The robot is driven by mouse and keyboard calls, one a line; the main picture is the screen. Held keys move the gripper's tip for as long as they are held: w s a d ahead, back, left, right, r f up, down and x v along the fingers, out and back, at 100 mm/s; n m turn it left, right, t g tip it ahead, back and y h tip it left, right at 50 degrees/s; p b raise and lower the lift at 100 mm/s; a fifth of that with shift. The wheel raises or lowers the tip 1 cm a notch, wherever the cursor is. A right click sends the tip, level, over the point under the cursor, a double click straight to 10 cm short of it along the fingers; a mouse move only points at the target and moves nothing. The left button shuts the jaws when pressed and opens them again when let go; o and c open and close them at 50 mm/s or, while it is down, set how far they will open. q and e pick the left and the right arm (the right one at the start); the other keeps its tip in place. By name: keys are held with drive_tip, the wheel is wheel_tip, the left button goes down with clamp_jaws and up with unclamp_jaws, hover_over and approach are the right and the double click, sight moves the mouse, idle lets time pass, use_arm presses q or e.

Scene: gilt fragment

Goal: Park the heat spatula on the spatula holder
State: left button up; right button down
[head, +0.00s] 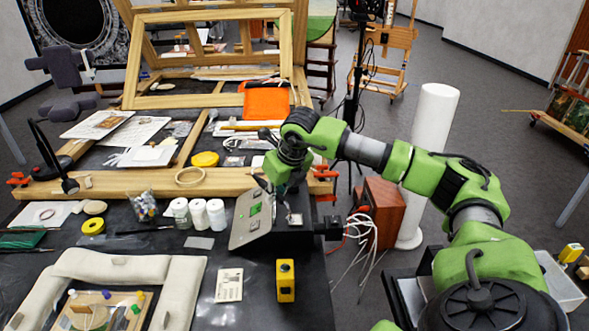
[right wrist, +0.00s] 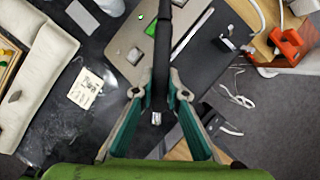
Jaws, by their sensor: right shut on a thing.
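My right gripper (head: 276,188) is above the heating control unit (head: 241,224), a sloped box with a pale front and a green display. The right wrist view shows its two fingers (right wrist: 161,80) shut on the black handle of the heat spatula (right wrist: 161,40). The handle runs straight up through the middle of that view. In the head view the spatula is mostly hidden by the gripper. A small pale metal piece (head: 295,220) shows on the unit's dark top beside the gripper. I cannot tell whether this is the spatula holder. My left gripper is not in view.
White jars (head: 198,215) stand left of the unit. A yellow device (head: 285,281) and a printed card (head: 229,285) lie in front. A wooden frame bar (head: 140,184) with red clamps lies behind. Cables (head: 366,241) hang past the table's right edge.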

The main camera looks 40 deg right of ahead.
drive_tip(key=w+d+r+m+g+h+p, duration=0.1)
drive_tip(key=d+r+m+h, duration=0.1)
drive_tip(key=d+m, duration=0.5)
drive_tip(key=shift+d+r+h, duration=0.3)
drive_tip(key=shift+d, duration=0.05)
drive_tip(key=shift+w, duration=0.1)
drive_tip(key=shift+f+b, duration=2.75)
drive_tip(key=shift+f, duration=0.55)
drive_tip(key=c, duration=2.3)
unclamp_jaws()
drive_tip(key=shift+c, duration=0.2)
drive_tip(key=shift+f, duration=0.1)
